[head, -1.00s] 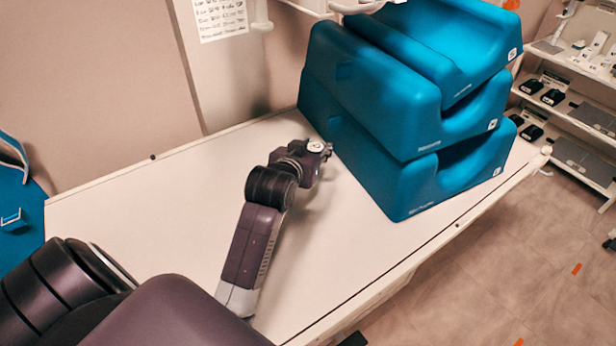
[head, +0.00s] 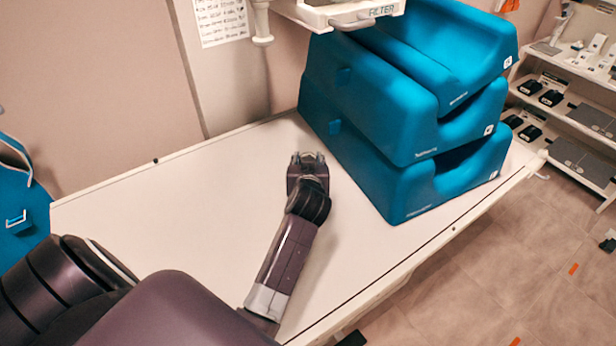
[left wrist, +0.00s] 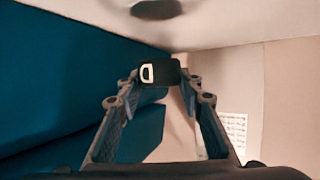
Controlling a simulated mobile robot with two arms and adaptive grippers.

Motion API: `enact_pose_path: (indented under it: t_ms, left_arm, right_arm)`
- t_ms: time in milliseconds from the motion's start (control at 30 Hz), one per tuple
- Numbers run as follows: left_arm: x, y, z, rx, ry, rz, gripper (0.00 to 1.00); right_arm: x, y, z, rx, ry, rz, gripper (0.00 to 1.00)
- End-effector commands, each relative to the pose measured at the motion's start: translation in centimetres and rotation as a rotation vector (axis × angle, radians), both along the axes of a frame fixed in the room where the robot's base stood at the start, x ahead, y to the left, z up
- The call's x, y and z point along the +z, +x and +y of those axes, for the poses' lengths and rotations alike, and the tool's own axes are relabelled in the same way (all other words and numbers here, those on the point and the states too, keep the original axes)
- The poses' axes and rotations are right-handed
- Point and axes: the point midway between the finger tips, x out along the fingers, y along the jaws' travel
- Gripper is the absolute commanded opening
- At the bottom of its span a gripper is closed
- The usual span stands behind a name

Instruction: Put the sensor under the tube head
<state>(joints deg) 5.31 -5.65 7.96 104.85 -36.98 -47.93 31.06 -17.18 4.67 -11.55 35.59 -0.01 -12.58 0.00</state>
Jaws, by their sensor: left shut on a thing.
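My left gripper (head: 308,157) is over the white table, left of the blue cushions, with its fingers toward the back wall. In the left wrist view the gripper (left wrist: 158,88) is shut on a small black sensor (left wrist: 165,72) with a pale mark on its left end, held between the fingertips. The sensor cannot be made out in the head view. A white housing marked FILTER (head: 345,14), apparently part of the tube head, is cut off by the top edge, above and beyond the gripper. My right gripper is out of view.
Stacked blue cushions (head: 375,130) fill the right part of the white table (head: 170,200), close to my left gripper. The table is clear to the left. A wall stands behind it. Shelves (head: 570,100) with small black devices are at the far right.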

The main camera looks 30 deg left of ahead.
Motion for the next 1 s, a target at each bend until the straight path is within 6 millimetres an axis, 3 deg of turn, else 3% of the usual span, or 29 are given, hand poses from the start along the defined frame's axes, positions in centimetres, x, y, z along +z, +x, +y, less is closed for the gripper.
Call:
enact_pose_path:
  t_ms: [100, 267, 500, 800, 833, 1000]
  left_arm:
    - [-2.1, 0.0, 0.0, -0.002, 0.001, 0.002, 0.08]
    - [-3.3, 0.0, 0.1, 0.0, 0.001, -0.002, 0.08]
    - [-6.8, 0.0, 0.1, 0.001, 0.001, 0.001, 0.08]
    - [-7.4, 0.0, 0.0, -0.001, 0.0, -0.002, 0.08]
    - [-7.5, 0.0, 0.0, 0.0, 0.0, -0.001, 0.37]
    - [-7.4, 0.0, 0.0, 0.0, 0.001, -0.001, 0.52]
  right_arm:
    - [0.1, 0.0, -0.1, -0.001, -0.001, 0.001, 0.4]
    - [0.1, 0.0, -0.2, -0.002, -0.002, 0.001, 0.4]
    - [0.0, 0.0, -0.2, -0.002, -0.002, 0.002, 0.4]
    - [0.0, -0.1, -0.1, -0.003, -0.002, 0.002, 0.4]
    - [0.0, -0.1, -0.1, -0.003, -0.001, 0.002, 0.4]
    - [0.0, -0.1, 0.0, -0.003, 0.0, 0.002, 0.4]
